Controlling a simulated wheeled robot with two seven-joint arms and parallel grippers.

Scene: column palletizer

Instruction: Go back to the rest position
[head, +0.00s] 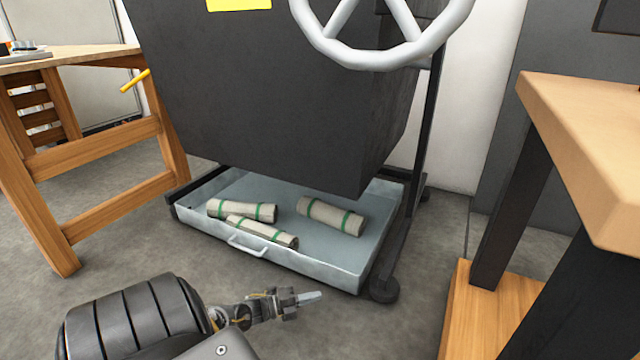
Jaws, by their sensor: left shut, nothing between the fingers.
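My left gripper (308,297) reaches in from the lower left, low over the concrete floor. It is shut and empty, in front of a grey metal tray (312,268). The tray has a handle (246,246) on its front wall, and the gripper is apart from that handle in the picture. Three rolled beige bundles with green bands lie in the tray: one at the left (243,211), one in front (262,232) and one at the right (332,216). My right gripper is not in view.
A large dark box (270,100) with a grey handwheel (385,55) stands over the tray on a wheeled black frame (418,150). A wooden workbench (100,147) stands at the left. A wood-topped table (585,130) with dark legs is close at the right. Bare floor lies in front.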

